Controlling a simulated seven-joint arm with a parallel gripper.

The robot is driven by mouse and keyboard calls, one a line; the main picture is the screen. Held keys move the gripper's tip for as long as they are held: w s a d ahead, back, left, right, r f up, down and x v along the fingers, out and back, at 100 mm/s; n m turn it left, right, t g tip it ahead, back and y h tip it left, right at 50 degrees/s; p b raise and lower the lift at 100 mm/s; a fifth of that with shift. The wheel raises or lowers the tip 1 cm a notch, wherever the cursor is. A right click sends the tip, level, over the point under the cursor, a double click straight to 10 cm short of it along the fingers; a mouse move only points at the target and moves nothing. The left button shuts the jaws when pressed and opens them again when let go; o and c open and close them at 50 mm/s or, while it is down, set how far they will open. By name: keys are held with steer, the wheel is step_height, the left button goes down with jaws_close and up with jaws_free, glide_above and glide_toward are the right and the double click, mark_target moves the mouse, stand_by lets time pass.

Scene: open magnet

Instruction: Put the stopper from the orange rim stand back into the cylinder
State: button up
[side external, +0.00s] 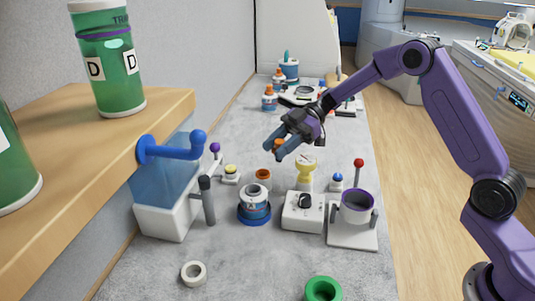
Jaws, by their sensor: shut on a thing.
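My gripper (274,152) is above the bench, its blue-grey fingers shut on a small orange-brown piece (279,144), which looks like the stopper; the fingers hide part of it. The orange rim stand (263,175), a small pale cup with an orange-brown rim, is below and slightly left of the fingers, apart from them. A white and blue round vessel (254,204) with a dark opening stands on a blue base in front of that stand. I cannot tell for sure whether this vessel is the cylinder.
A yellow-topped stand (305,172), a white box with a black knob (303,210) and a purple-rimmed cup (357,205) are to the right. A clear tank (168,195) and wooden shelf (90,130) bound the left. White (193,273) and green (323,290) rings lie in front.

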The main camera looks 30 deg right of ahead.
steer(key=s+a+r+m+t, duration=0.2)
steer(key=s+r, duration=0.1)
steer(key=s, duration=0.4)
steer(key=s+a+r+m+t, duration=0.1)
steer(key=s+r+m+t, duration=0.2)
steer(key=s, duration=0.4)
steer(key=n, duration=0.1)
glide_above(254, 201)
steer(key=w+d, duration=0.2)
steer(key=shift+h, duration=0.3)
steer(key=f, duration=0.8)
steer(key=shift+w+a+f, duration=0.2)
steer(key=shift+a+f, duration=0.05)
steer(key=shift+w+a+f, duration=0.1)
steer(key=shift+w+f, duration=0.05)
steer(key=shift+f, duration=0.15)
steer(key=shift+w+f, duration=0.1)
steer(key=shift+f, duration=1.45)
steer(key=shift+f, duration=0.15)
steer(key=o, duration=1)
steer(key=shift+o, duration=0.2)
